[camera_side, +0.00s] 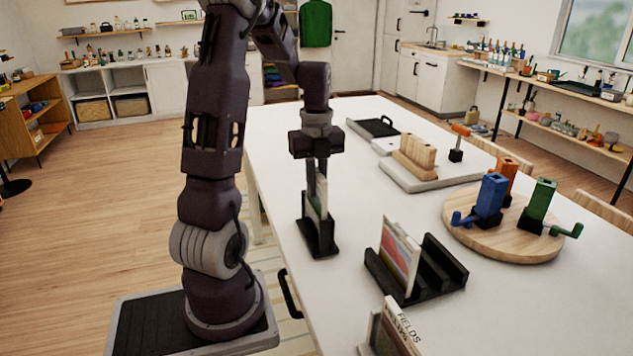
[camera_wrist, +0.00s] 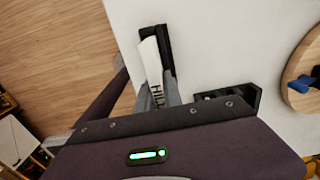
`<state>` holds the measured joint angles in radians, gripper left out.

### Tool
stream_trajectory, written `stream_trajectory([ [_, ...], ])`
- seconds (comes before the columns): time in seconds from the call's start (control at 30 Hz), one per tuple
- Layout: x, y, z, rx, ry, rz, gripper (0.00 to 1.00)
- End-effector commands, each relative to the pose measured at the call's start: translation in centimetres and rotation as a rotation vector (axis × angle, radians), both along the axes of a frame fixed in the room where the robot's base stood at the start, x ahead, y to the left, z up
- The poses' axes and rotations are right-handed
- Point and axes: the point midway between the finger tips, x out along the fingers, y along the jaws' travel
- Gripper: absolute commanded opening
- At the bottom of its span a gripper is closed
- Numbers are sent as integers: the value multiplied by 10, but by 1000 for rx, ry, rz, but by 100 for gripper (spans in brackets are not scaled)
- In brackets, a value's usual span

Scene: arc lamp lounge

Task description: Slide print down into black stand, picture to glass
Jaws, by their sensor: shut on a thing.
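My gripper (camera_side: 317,182) points straight down over the black stand (camera_side: 318,247) near the table's left edge. It is shut on a print (camera_side: 322,205), a thin upright card with a pale edge. The print stands upright at the black stand, its lower part behind or inside the stand's front. In the wrist view the print (camera_wrist: 151,62) shows a white face lettered "HILL", partly cut off by my gripper, beside the black stand (camera_wrist: 167,50). The glass cannot be made out, nor which way the picture faces, nor whether the print touches the stand's bottom.
A black slotted rack (camera_side: 447,268) holds another upright print (camera_side: 399,255) to the right. A print marked "FIELDS" (camera_side: 404,328) stands at the front edge. A pale tray (camera_side: 420,180) with a wooden block lies behind.

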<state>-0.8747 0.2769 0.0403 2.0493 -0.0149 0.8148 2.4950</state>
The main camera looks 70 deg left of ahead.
Motion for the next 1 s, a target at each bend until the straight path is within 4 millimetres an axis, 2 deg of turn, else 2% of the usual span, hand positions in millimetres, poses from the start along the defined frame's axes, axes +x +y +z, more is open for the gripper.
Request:
stream_trajectory([
  [0.9, 0, 0, -23, -1, 1, 1, 0],
  [0.93, 0, 0, -23, 0, 0, 1, 14],
  [1.0, 0, 0, -23, 0, 0, 0, 28],
])
